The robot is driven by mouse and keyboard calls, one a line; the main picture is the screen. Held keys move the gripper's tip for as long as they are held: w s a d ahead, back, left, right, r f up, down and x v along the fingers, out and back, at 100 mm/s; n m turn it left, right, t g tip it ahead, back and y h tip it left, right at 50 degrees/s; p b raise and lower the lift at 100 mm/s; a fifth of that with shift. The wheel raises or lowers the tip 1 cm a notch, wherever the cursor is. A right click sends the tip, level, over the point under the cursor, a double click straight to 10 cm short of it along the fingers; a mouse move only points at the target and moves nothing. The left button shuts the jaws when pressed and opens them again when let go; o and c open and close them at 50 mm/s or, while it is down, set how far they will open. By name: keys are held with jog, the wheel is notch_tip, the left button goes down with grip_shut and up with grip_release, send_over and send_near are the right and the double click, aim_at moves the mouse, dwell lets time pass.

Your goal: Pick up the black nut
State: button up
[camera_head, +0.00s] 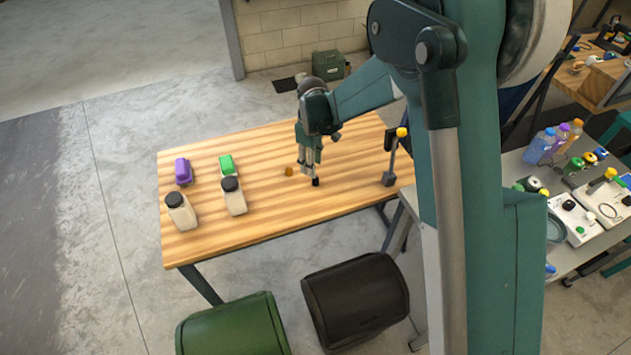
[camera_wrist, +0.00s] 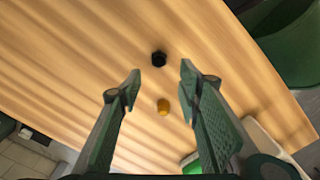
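The black nut (camera_head: 316,182) is small and dark and rests on the wooden table (camera_head: 262,215). In the wrist view the black nut (camera_wrist: 159,59) lies just beyond the fingertips, between their lines. My gripper (camera_head: 310,172) points down close above the table by the black nut. In the wrist view my gripper (camera_wrist: 161,80) is open, with a clear gap between its fingers and nothing held. The exact height of the fingertips over the nut is hard to tell.
A brass-coloured nut (camera_head: 289,171) lies left of the black one; in the wrist view it (camera_wrist: 163,106) sits between the fingers. A lever post (camera_head: 389,178) stands right.

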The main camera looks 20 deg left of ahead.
aim_at(315, 180)
jog(key=shift+f, duration=1.25)
jog(key=shift+w+d+f+b, duration=0.1)
jog(key=shift+f+b, duration=0.55)
jog(key=shift+f, duration=1.95)
jog(key=c, duration=1)
